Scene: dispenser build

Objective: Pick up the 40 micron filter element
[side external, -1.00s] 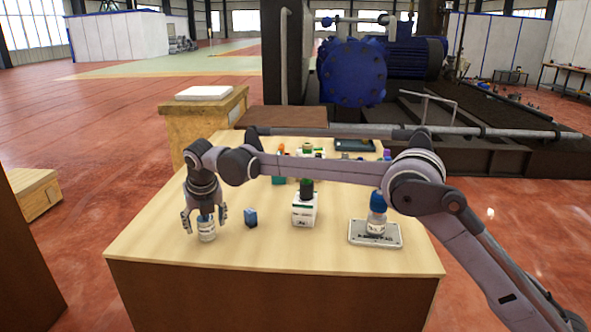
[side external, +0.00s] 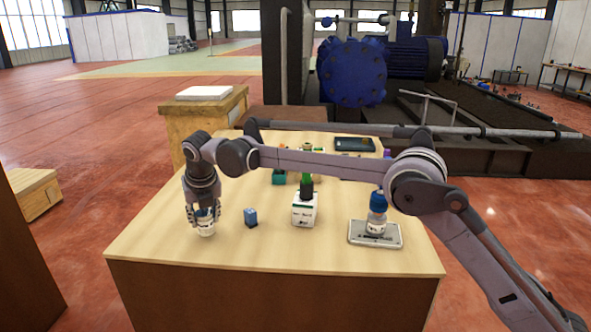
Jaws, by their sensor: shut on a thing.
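My gripper (side external: 204,213) points straight down at the left of the table and is shut around a small white cylinder with a label, which I take to be the filter element (side external: 206,229). The fingers cover the upper part of the cylinder. Its lower part shows below the fingertips, at or very near the table top; I cannot tell whether it touches. The label's text is too small to read.
The wooden table's (side external: 280,252) front is clear.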

